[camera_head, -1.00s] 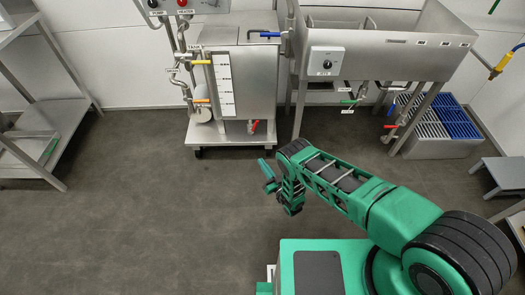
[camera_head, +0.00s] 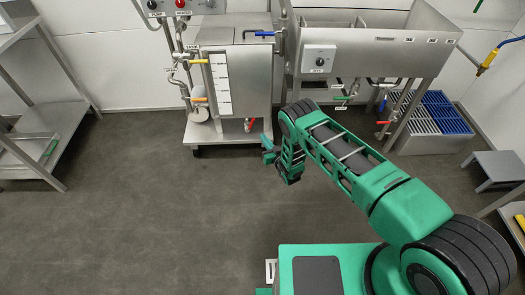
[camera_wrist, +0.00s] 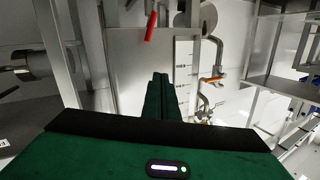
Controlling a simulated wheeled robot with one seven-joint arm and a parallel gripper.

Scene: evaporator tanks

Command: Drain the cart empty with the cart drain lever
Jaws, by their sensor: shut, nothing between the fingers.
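The cart (camera_head: 240,85) is a steel tank on a wheeled base with a white level scale on its front. Its red lever (camera_head: 249,124), the likely drain lever, sits low under the tank. In the wrist view the red lever (camera_wrist: 151,26) hangs near the top, slanted, beyond my fingers. My gripper (camera_head: 267,146) is just in front of the cart's lower right, apart from the lever. In the wrist view my gripper (camera_wrist: 160,78) has its green fingers together and empty. The level inside the cart cannot be told.
A steel basin (camera_head: 375,40) with green and red valve levers stands right of the cart. A shelf (camera_head: 45,130) stands at the left. The floor (camera_head: 150,210) in front of the cart is clear.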

